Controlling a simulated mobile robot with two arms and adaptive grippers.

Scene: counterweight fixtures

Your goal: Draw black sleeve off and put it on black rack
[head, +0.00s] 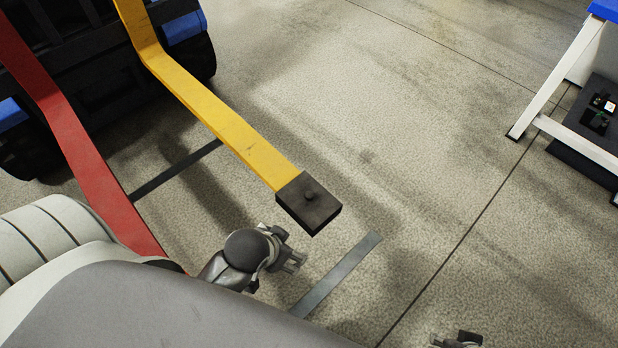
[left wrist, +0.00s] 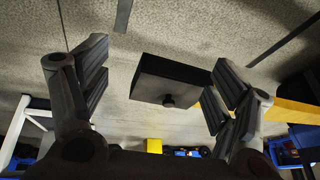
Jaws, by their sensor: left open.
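The black sleeve (head: 308,202) is a dark box-shaped piece with a small knob, on the end of a yellow bar (head: 215,112). In the left wrist view the sleeve (left wrist: 160,80) appears between the spread fingers of my left gripper (left wrist: 158,66), with visible gaps on both sides. The yellow bar also shows at the right of that view (left wrist: 292,112). In the head view my left gripper (head: 294,262) is just below the sleeve, open and empty. My right gripper (head: 462,340) is cut off at the bottom edge. I cannot make out a black rack for certain.
A red bar (head: 75,135) runs beside the yellow one from a dark wheeled machine (head: 95,75) with blue panels. A white-legged frame (head: 560,75) stands at the right, by a dark low platform (head: 575,150) with small items. The middle floor is clear.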

